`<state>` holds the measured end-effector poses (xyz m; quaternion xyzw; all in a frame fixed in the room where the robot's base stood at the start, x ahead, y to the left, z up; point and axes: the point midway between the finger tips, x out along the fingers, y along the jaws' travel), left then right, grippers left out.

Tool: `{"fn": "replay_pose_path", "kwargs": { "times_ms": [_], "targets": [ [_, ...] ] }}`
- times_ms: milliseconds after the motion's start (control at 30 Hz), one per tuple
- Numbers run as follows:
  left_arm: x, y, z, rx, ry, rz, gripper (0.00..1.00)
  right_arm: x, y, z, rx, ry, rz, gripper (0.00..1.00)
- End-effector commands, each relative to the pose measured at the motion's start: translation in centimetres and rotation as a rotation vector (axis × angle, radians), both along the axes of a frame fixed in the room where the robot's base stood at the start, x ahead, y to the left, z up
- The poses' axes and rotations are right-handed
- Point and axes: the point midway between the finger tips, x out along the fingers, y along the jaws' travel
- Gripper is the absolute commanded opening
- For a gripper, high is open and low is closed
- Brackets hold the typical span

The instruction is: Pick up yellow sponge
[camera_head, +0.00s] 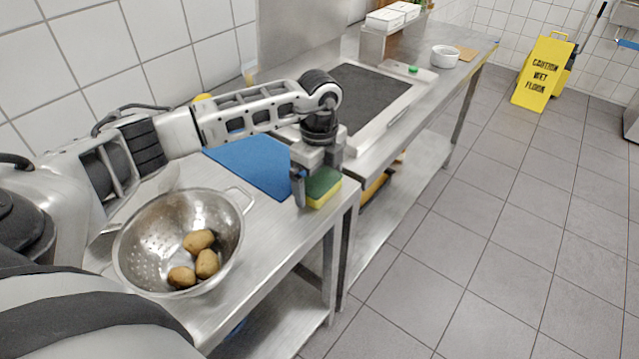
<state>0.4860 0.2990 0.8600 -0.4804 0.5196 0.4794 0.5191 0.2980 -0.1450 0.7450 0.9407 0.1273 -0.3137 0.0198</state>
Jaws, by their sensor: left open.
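The yellow sponge (324,194) has a dark green top layer. It lies near the right front corner of the steel table in the head view. My left gripper (312,187) points down at the sponge with open fingers. One finger stands at the left of the sponge, and the gripper body hides part of the sponge's back. I cannot tell whether the fingers touch it. My right gripper is not in the view.
A steel colander (140,245) with several potatoes stands on the table left of the sponge. A blue mat (245,160) lies behind. A second counter (372,150) adjoins on the right. A yellow wet-floor sign (543,72) stands far back on the tiled floor.

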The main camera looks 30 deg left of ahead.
Motion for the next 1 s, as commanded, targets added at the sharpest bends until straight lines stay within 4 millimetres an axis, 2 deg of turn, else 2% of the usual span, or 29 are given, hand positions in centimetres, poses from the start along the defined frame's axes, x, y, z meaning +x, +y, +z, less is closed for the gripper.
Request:
{"fn": "replay_pose_path", "kwargs": {
  "times_ms": [100,233,267,733,867,967,1000],
  "targets": [
    [0.0,0.0,0.0,0.000,0.000,0.000,1.00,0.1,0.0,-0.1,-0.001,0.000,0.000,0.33],
    [0.0,0.0,0.0,0.000,0.000,0.000,0.64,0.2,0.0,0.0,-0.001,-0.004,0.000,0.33],
    [0.0,0.0,0.0,0.000,0.000,0.000,0.60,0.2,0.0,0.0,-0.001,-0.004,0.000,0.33],
    [0.1,0.0,0.6,0.001,-0.001,0.001,0.59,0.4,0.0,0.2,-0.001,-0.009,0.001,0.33],
    [0.1,0.0,1.8,0.001,-0.003,0.001,0.59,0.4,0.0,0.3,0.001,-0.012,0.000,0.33],
    [0.1,0.0,3.4,0.002,-0.004,0.000,0.59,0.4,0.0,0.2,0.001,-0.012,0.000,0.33],
    [-0.3,-0.6,4.0,0.001,-0.004,-0.005,0.59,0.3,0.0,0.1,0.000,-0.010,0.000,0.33]
  ]
}}
